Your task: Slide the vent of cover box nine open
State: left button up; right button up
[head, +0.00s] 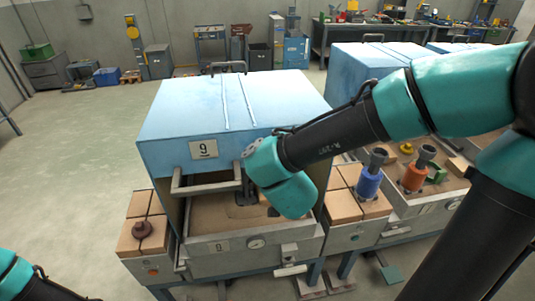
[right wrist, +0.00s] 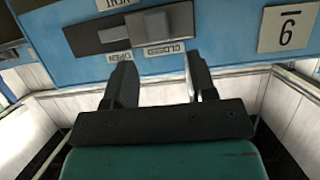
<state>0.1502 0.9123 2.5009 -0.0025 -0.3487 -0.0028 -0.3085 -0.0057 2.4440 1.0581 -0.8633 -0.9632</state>
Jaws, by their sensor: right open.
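Cover box nine (head: 190,115) is a light blue cover with a 9 plate, standing raised over its tray (head: 215,262). Its vent (right wrist: 90,36) shows in the right wrist view as a dark slotted plate on the blue face. The vent's grey slider block (right wrist: 157,26) sits by the CLOSED label, with the OPEN label to the left of it in that view. My right gripper (right wrist: 163,78) is open and empty, its fingertips short of the vent plate and just below the labels. In the head view my right wrist hides the vent. My left gripper is out of view.
A bar handle (head: 207,187) juts from the cover's front, left of my right wrist. Bricks and a brown knob (head: 142,229) stand at left; a blue cylinder (head: 369,183) and an orange one (head: 416,176) stand at right. The floor at left is clear.

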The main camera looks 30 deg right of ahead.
jog(key=x, duration=0.7)
jog(key=shift+s, duration=0.1)
grip_shut()
dwell(0.3)
